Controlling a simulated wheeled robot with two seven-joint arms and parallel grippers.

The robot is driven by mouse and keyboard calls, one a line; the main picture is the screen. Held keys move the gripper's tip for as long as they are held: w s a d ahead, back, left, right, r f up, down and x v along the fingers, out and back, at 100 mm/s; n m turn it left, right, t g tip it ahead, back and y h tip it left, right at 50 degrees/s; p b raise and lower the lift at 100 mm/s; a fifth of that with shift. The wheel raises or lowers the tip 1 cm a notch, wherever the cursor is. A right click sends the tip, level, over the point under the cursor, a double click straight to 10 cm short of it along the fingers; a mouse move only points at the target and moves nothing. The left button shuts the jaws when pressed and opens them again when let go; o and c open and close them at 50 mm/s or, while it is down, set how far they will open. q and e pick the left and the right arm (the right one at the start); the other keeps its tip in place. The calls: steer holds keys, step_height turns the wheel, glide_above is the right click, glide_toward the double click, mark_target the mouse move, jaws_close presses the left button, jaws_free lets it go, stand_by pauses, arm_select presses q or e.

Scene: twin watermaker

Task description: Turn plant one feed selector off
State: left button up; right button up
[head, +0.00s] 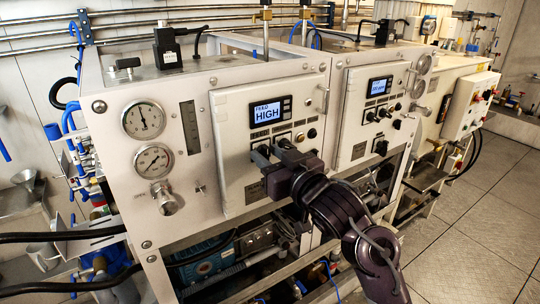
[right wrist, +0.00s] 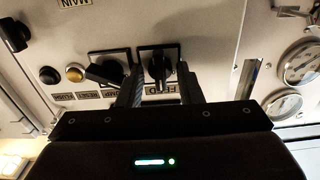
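The plant one panel (head: 231,190) faces me on the near cabinet, and its display (head: 267,113) reads FEED HIGH. In the right wrist view the black feed selector (right wrist: 158,64) sits on a dark square plate, its handle roughly upright in the picture, with a partly covered FEED label below. My right gripper (head: 270,153) is at the panel's lower middle and hides the selector in the head view. In the right wrist view its two fingers stand on either side of the handle with visible gaps, so it is open. My left gripper is not in view.
A black pump selector (right wrist: 106,70) sits close beside the left finger in the wrist view, with a brass button (right wrist: 75,74) and a black button (right wrist: 48,75) further left. A similar second panel (head: 366,115) stands to the right. Gauges (head: 143,119) are on the left.

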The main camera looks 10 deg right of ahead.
steer(key=shift+c, duration=0.2)
steer(key=c, duration=0.6)
steer(key=shift+c, duration=0.2)
steer(key=shift+n, duration=0.3)
steer(key=n+b, duration=0.1)
steer(key=n, duration=0.3)
steer(key=shift+f+n, duration=0.1)
steer(key=shift+n, duration=0.3)
steer(key=n+b, duration=0.3)
steer(key=n, duration=0.3)
steer(key=shift+a+n, duration=0.1)
steer(key=shift+n, duration=0.3)
